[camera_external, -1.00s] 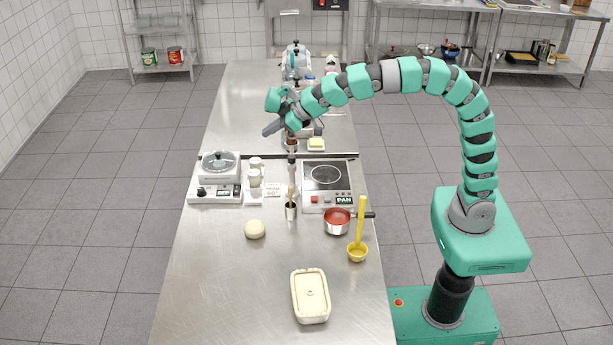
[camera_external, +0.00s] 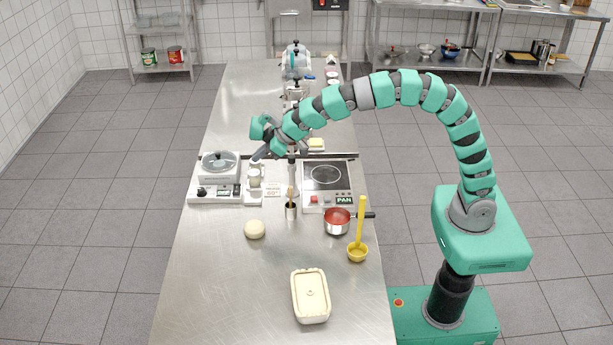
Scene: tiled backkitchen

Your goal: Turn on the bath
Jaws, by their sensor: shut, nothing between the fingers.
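The white heating unit (camera_external: 230,192) on the left of the table, which looks like the bath, has a round lidded pot (camera_external: 219,165) on top. Its front panel has a black knob (camera_external: 201,192) at the left and a small dark switch or label (camera_external: 224,193) near the middle. My gripper (camera_external: 254,160) is shut and empty, pointing down and left, above and just right of the unit, close to the small white jars (camera_external: 254,178). I cannot tell whether its tips touch a jar. The switch's state is too small to read.
A hot plate marked PAN (camera_external: 325,178) stands right of the jars. The table's front left is clear.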

